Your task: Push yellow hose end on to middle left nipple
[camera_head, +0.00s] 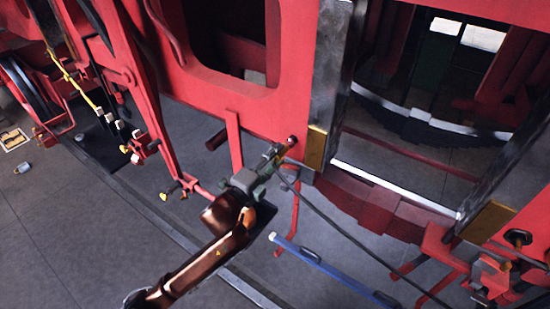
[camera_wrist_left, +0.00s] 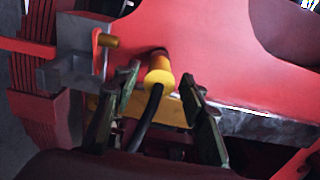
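The yellow hose end (camera_wrist_left: 160,76) is in the middle of the left wrist view, against the red frame plate, with its black hose (camera_wrist_left: 146,118) running down toward me. A short dark red stub shows just behind its far end. I cannot tell how deep the stub sits in it. The fingers of my left gripper (camera_wrist_left: 160,82) stand apart on both sides of the hose end, with visible gaps. In the head view my left gripper (camera_head: 275,156) is at the red frame beside a small red nipple tip (camera_head: 291,140). My right gripper is not in view.
A grey block (camera_wrist_left: 70,70) with an orange-brown peg (camera_wrist_left: 107,40) is left of the hose end. A brass block (camera_head: 316,148) and steel upright (camera_head: 329,70) stand right of my gripper. A blue rod (camera_head: 325,264) lies below. Open grey floor (camera_head: 60,230) is at left.

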